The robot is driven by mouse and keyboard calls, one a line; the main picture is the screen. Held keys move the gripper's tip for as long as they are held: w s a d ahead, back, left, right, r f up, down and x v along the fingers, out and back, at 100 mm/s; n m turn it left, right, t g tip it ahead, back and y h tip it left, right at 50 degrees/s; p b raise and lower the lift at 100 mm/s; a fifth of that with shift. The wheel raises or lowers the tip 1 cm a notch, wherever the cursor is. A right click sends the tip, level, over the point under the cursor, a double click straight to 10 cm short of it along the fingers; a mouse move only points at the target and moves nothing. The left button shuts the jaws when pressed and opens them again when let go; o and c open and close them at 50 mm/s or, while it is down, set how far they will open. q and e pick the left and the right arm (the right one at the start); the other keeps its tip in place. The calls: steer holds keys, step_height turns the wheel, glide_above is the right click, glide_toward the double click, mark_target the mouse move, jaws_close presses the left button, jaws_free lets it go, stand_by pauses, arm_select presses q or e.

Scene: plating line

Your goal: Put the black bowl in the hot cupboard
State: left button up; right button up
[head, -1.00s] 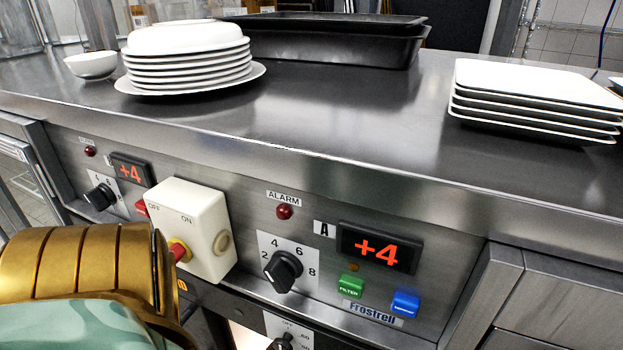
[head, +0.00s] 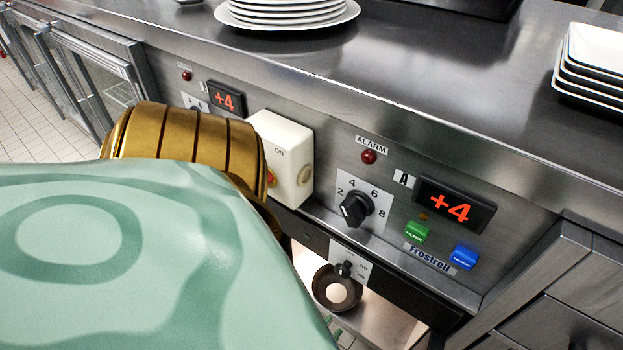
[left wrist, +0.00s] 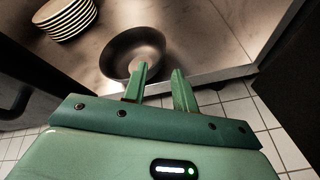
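The black bowl (left wrist: 118,50) shows in the left wrist view, upright on a pale metal shelf (left wrist: 205,35), close to its front edge. The shelf lies between dark panels, as in an open cupboard. My left gripper (left wrist: 160,70) is open, its two green fingers clearly apart and nothing held between them. Its left finger overlaps the bowl's near right side in the picture; I cannot tell whether it touches. In the head view the lit opening of a cupboard (head: 385,318) shows below the control panel, and my left arm covers much of the lower left. My right gripper is not in view.
A stack of plates (left wrist: 68,20) stands on the shelf left of the bowl. On the counter (head: 420,75) are a stack of round plates (head: 290,20) and a stack of square plates (head: 590,70). A white switch box (head: 285,145) juts from the panel beside my arm.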

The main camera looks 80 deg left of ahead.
arm_select(q)
steer(key=s+a+r+n+g+y, duration=0.1)
steer(key=s+a+r+n+g, duration=0.2)
steer(key=n, duration=0.4)
steer(key=s+a+r+n+g, duration=0.2)
steer(key=s+a+n+g, duration=0.1)
steer(key=s+n, duration=0.3)
steer(key=s+d+r+n+g+h, duration=0.1)
steer(key=d+r+n+h, duration=0.2)
steer(key=d+n, duration=0.2)
steer(key=s+d+r+n+g+h, duration=0.1)
steer(key=s+d+r+n+h, duration=0.1)
steer(key=n, duration=0.6)
steer(key=d+r+h, duration=0.1)
steer(key=d+h, duration=0.1)
steer(key=d, duration=0.1)
steer(key=shift+s+r+h, duration=0.15)
steer(key=shift+s+h, duration=0.1)
steer(key=shift+h, duration=0.05)
steer(key=shift+d, duration=0.1)
